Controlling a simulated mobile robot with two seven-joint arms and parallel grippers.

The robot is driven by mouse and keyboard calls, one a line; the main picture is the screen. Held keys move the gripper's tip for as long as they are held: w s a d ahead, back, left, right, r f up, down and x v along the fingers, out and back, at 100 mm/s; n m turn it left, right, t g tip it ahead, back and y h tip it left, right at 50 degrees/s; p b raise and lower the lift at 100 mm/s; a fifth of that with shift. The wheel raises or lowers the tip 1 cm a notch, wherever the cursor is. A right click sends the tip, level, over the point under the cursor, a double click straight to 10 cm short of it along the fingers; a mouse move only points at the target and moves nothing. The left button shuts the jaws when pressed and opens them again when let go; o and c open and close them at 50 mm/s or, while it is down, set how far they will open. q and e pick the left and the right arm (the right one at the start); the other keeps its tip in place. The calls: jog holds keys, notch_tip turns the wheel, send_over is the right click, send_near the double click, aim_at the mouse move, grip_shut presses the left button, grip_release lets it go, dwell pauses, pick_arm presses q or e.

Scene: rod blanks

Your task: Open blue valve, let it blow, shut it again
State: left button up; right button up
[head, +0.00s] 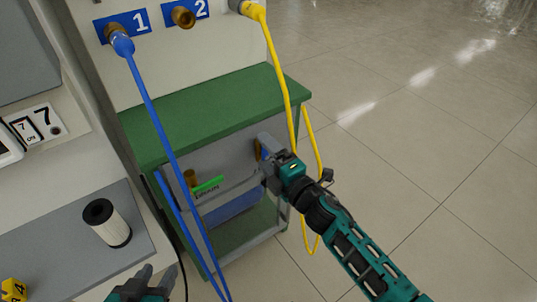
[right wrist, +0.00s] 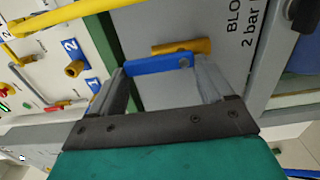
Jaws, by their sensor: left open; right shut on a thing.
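The blue valve lever (right wrist: 158,64) lies between the fingers of my right gripper (right wrist: 163,78) in the right wrist view, crosswise from finger to finger. My right gripper is shut on it. A brass valve part (right wrist: 180,47) shows just beyond the lever. In the head view my right gripper (head: 263,154) is at the grey unit under the green bench top, and the lever is mostly hidden by the fingers. My left gripper (head: 150,278) is open and empty at the bottom left edge, only partly in view.
A blue hose (head: 154,112) and a yellow hose (head: 277,62) hang from the wall fittings past the green bench (head: 222,112). A grey panel (right wrist: 218,35) carries partly cut-off text. A white filter cylinder (head: 107,223) stands at the left. Open floor lies right.

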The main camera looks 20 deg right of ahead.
dwell(0.3)
jog(key=o, duration=0.9)
jog(key=shift+o, duration=0.2)
jog(key=shift+s, duration=0.1)
jog(key=p+v, duration=0.1)
jog(key=v, duration=1.1)
jog(key=shift+s, duration=0.35)
jog(key=shift+d, duration=0.2)
